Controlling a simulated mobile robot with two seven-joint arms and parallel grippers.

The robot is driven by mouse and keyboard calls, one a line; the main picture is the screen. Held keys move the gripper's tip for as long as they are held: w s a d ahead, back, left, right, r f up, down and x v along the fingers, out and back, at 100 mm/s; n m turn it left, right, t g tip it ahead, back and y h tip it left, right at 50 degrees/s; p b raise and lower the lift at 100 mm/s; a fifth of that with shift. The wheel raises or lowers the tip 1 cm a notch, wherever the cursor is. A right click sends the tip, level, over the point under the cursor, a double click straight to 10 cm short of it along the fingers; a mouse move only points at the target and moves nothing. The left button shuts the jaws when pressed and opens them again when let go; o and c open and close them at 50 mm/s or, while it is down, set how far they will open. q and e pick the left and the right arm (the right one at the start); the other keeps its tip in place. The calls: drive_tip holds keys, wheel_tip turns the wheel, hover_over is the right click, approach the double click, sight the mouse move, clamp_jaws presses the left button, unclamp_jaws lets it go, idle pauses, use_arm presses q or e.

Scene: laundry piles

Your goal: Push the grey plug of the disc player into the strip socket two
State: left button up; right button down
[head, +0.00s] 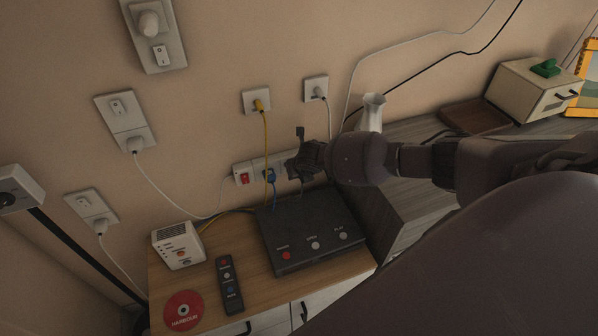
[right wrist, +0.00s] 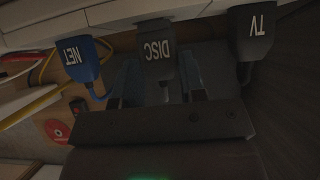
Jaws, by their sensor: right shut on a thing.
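The grey plug marked DISC (right wrist: 158,48) is between the two fingers of my right gripper (right wrist: 158,88) in the right wrist view. Its top end meets the edge of the power strip (right wrist: 110,12); I cannot tell how deep it sits. In the head view my right gripper (head: 303,160) is at the right part of the strip (head: 258,167) and hides the grey plug. A blue plug marked NET (right wrist: 78,58) is on one side and a black plug marked TV (right wrist: 254,32) on the other. The black disc player (head: 310,230) lies below on the cabinet. My left gripper is not in view.
A white box (head: 178,246), a remote (head: 229,284) and a red disc (head: 183,311) are on the cabinet top. A red switch (head: 244,178) is at the strip's left end. A white vase (head: 372,112) stands behind my right arm. Cables hang along the wall.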

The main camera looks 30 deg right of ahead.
drive_tip(key=shift+w+d+b, duration=0.1)
drive_tip(key=shift+w+b, duration=0.2)
drive_tip(key=shift+w, duration=0.2)
idle(0.3)
drive_tip(key=c, duration=0.6)
unclamp_jaws()
drive_tip(key=shift+s+r+p, duration=0.2)
drive_tip(key=shift+s+p, duration=0.35)
drive_tip(key=shift+p, duration=0.05)
drive_tip(key=s+a+p, duration=0.2)
drive_tip(key=s+p, duration=0.3)
drive_tip(key=s, duration=0.2)
drive_tip(key=shift+s+f, duration=0.15)
drive_tip(key=shift+s, duration=0.2)
